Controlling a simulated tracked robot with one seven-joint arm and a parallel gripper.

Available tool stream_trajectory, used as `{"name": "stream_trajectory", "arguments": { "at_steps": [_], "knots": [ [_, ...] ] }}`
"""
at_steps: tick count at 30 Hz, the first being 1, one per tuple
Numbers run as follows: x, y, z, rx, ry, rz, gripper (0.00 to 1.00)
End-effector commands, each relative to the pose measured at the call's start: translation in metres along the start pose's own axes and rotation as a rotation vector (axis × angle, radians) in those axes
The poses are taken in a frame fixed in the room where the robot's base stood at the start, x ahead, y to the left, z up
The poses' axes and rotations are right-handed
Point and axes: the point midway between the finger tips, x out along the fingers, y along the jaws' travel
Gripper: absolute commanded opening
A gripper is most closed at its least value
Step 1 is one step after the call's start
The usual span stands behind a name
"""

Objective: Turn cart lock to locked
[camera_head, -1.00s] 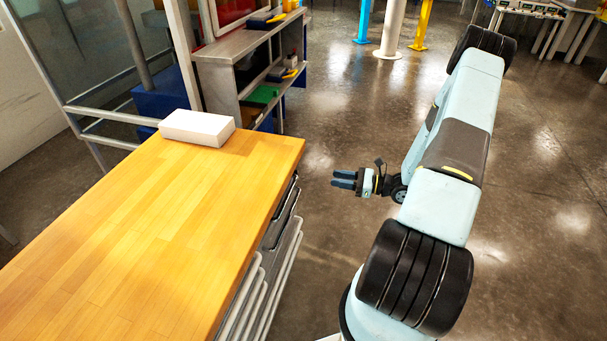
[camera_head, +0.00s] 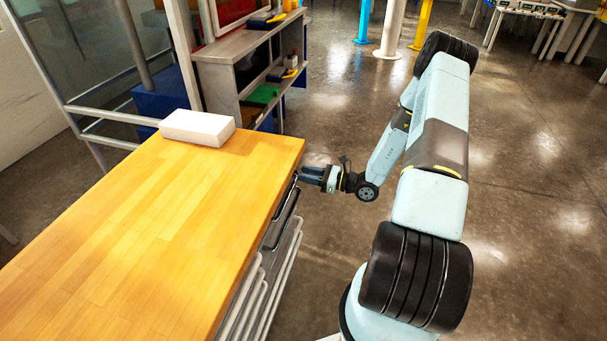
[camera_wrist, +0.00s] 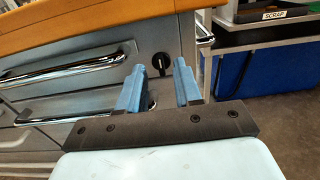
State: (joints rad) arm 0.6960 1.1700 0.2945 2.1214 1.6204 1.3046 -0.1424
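The cart lock (camera_wrist: 161,64) is a small round black knob with a pale mark on the grey cart front, just under the wooden top, in the wrist view. Its mark looks near upright; I cannot tell which setting that is. My gripper (camera_wrist: 156,80) is open and empty, its two blue fingers apart, with the knob showing beyond the gap between them. In the head view my gripper (camera_head: 304,174) is close to the cart's right side, near its far corner. The lock is hidden there by the cart top (camera_head: 150,235).
Drawer handles (camera_wrist: 70,65) run along the cart front left of the knob. A white box (camera_head: 197,128) lies on the cart top's far end. A grey shelf (camera_head: 247,45) stands behind. A bench with a SCRAP label (camera_wrist: 268,17) is at right. Floor right of the cart is open.

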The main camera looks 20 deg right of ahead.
Motion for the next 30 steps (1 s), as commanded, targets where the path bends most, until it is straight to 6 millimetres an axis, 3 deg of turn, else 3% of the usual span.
{"name": "stream_trajectory", "arguments": {
  "at_steps": [6, 16, 27, 30],
  "knots": [
    [0.018, 0.0, 0.0, -0.001, -0.001, 0.001, 0.34],
    [0.02, 0.0, 0.0, -0.001, 0.0, 0.001, 0.34],
    [0.02, 0.0, 0.0, 0.0, 0.0, 0.001, 0.0],
    [0.02, 0.001, 0.0, 0.0, 0.0, 0.001, 0.0]
  ]
}}
